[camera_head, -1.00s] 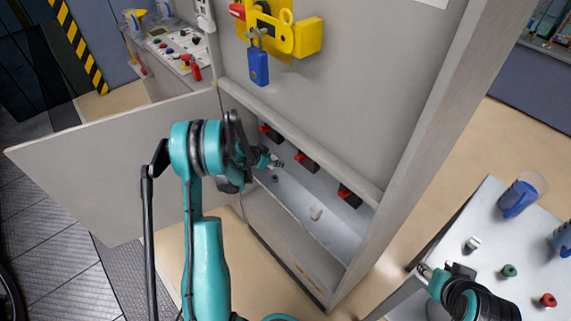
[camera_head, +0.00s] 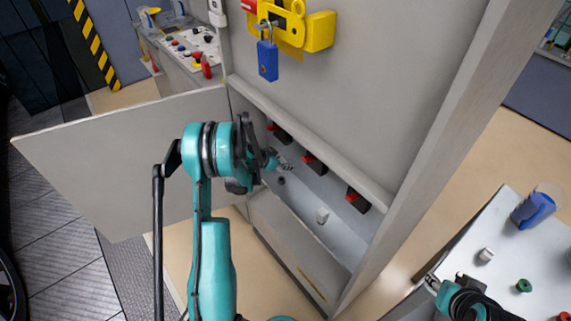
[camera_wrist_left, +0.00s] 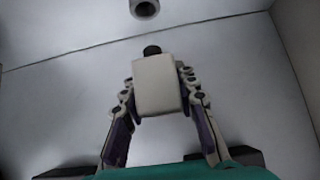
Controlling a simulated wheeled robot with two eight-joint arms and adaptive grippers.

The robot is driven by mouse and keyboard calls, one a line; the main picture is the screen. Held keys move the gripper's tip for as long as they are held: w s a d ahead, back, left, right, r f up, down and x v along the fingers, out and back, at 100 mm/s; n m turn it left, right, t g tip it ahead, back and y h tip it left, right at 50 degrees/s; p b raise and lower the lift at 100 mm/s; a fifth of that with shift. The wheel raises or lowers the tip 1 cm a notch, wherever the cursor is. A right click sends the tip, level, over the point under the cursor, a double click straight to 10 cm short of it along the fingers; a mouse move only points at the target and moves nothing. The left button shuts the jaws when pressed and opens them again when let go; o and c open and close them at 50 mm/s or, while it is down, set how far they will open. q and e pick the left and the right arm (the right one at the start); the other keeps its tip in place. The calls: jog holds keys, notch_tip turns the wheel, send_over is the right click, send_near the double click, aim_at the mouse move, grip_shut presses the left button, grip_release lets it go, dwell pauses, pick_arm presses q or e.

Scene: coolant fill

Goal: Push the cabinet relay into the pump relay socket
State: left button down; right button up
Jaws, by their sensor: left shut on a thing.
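My left gripper (camera_head: 284,165) reaches through the open cabinet door, low inside the cabinet. In the left wrist view its fingers (camera_wrist_left: 160,95) are shut on a cream block with a black end, which I take for the cabinet relay (camera_wrist_left: 158,85). The relay is hard to make out in the head view. A small dark round fitting (camera_head: 281,180), possibly the socket, lies close to the gripper; a round grey fitting with a dark hole (camera_wrist_left: 145,8) shows beyond the relay in the wrist view. My right gripper (camera_head: 433,283) is at the side table; its fingers are unclear.
A small whitish piece (camera_head: 322,215) sits inside the cabinet. Several black-and-red parts (camera_head: 314,164) line its back. The open door (camera_head: 125,160) stands left, and a blue padlock (camera_head: 267,62) hangs above. The side table (camera_head: 505,285) holds a blue container (camera_head: 534,208) and small caps.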

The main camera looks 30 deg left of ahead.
pick_arm(q)
jog(key=shift+f, duration=1.75)
jog(key=shift+f, duration=1.15)
jog(key=shift+r, duration=0.1)
jog(key=shift+r+p, duration=0.35)
jog(key=shift+r, duration=0.5)
jog(key=shift+b, duration=0.4)
dwell(0.7)
jog(key=shift+f, duration=1.05)
dwell(0.3)
jog(key=c, duration=1.1)
grip_release()
jog(key=shift+f, duration=0.1)
jog(key=shift+s, duration=0.1)
